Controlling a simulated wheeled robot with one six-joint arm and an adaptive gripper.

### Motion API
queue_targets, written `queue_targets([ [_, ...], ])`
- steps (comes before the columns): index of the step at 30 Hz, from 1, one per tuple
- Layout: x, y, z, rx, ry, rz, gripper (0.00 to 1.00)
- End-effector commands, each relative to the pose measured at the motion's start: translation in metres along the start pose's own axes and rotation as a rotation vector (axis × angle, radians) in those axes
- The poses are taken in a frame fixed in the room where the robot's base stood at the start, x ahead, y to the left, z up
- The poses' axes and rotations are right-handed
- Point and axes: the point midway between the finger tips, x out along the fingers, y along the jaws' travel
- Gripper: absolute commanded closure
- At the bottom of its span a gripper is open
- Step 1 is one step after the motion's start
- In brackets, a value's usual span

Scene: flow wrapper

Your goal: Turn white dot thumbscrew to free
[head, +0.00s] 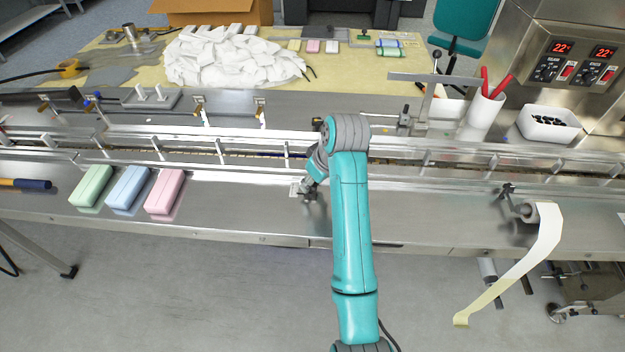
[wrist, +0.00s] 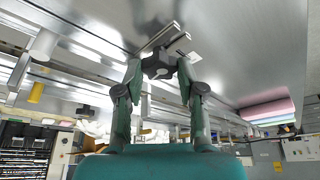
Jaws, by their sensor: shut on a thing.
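My gripper (head: 309,193) reaches down to the steel deck just in front of the conveyor rail, near the middle of the head view. In the wrist view my gripper (wrist: 160,72) has its two fingers closed on a small dark knob (wrist: 158,64), which I take to be the thumbscrew. The knob sits by a pale metal bracket (wrist: 166,38) at the steel surface. No white dot can be made out on it. In the head view the knob is mostly hidden by my gripper. A small pale plate (head: 294,190) lies just left of my gripper.
Green (head: 91,186), blue (head: 129,187) and pink (head: 165,191) blocks lie on the deck to the left. Conveyor guide rails (head: 220,146) run behind my gripper. A film roll (head: 541,213) with a hanging strip is at the right. The deck between blocks and gripper is clear.

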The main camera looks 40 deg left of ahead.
Motion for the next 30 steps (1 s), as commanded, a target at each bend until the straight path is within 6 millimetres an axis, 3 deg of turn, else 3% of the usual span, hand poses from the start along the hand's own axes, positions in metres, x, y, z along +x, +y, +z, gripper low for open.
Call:
queue_targets([
  [18, 0.001, 0.0056, -0.001, -0.515, -0.002, -0.216, 0.96],
  [30, 0.0014, 0.0071, -0.002, -0.71, -0.002, -0.296, 0.96],
])
